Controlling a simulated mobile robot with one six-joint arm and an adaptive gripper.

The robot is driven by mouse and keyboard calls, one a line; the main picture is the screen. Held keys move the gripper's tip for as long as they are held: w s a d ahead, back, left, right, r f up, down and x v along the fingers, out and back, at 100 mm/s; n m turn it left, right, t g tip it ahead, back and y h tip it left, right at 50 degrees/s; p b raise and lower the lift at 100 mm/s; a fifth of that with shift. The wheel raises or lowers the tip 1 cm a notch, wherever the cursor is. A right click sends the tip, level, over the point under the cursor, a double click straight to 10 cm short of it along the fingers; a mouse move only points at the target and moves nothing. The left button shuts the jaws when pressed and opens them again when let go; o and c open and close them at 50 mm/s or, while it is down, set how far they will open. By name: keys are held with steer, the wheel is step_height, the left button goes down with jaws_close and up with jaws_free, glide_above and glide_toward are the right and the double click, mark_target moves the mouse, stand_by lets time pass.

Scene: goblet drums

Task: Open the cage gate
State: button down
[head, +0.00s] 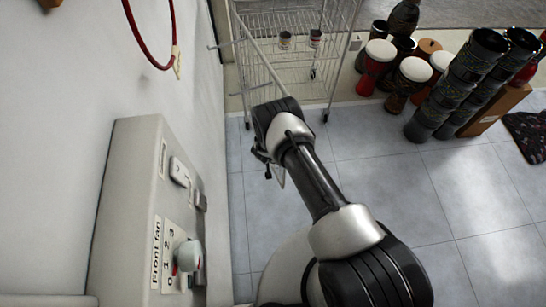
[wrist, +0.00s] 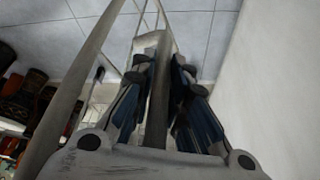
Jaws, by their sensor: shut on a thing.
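The white wire cage (head: 300,50) stands on the floor at the top of the head view, with two small cans inside. A slanting pale bar (head: 258,52), apparently the top edge of the cage gate, runs from the cage's back left toward my wrist. In the head view the fingertips are mostly hidden behind my wrist. How far the gate stands open is hard to tell.
A white wall (head: 60,110) and a control box (head: 130,210) with a "Front fan" knob (head: 188,256) are close on the left. Several drums (head: 410,82) stand right of the cage. Tiled floor (head: 460,210) is clear at the lower right.

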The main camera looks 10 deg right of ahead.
steer(key=shift+w+r, duration=0.15)
steer(key=shift+w, duration=0.1)
steer(key=c, duration=1.9)
jaws_free()
steer(key=shift+o, duration=0.3)
steer(key=shift+s, duration=0.1)
steer(key=shift+s, duration=0.1)
steer(key=v, duration=1.2)
